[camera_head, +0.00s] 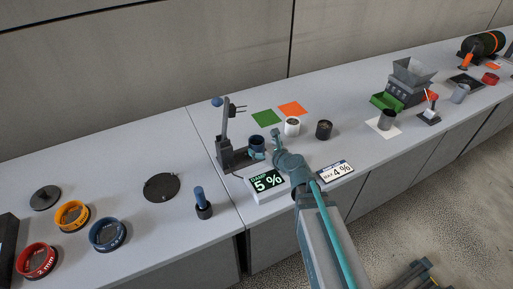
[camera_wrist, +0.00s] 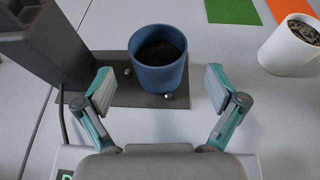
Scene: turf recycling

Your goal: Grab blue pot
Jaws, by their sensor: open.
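The blue pot (camera_wrist: 158,75) holds dark granular material and stands upright on the dark base plate of a grey stand in the wrist view. The same blue pot (camera_head: 257,144) shows in the head view beside the stand. My gripper (camera_wrist: 166,84) is open, with its two teal and grey fingers apart, one to each side of the pot's near part. In the head view, my gripper is close to the pot's right side, partly hidden by my arm.
The grey stand (camera_head: 227,130) rises left of the pot. A white pot (camera_head: 292,128) and a dark pot (camera_head: 324,130) stand to the right. Green (camera_head: 266,118) and orange (camera_head: 291,108) squares lie behind. A display reading 5 % (camera_head: 266,183) and a 4 % sign (camera_head: 336,171) are in front.

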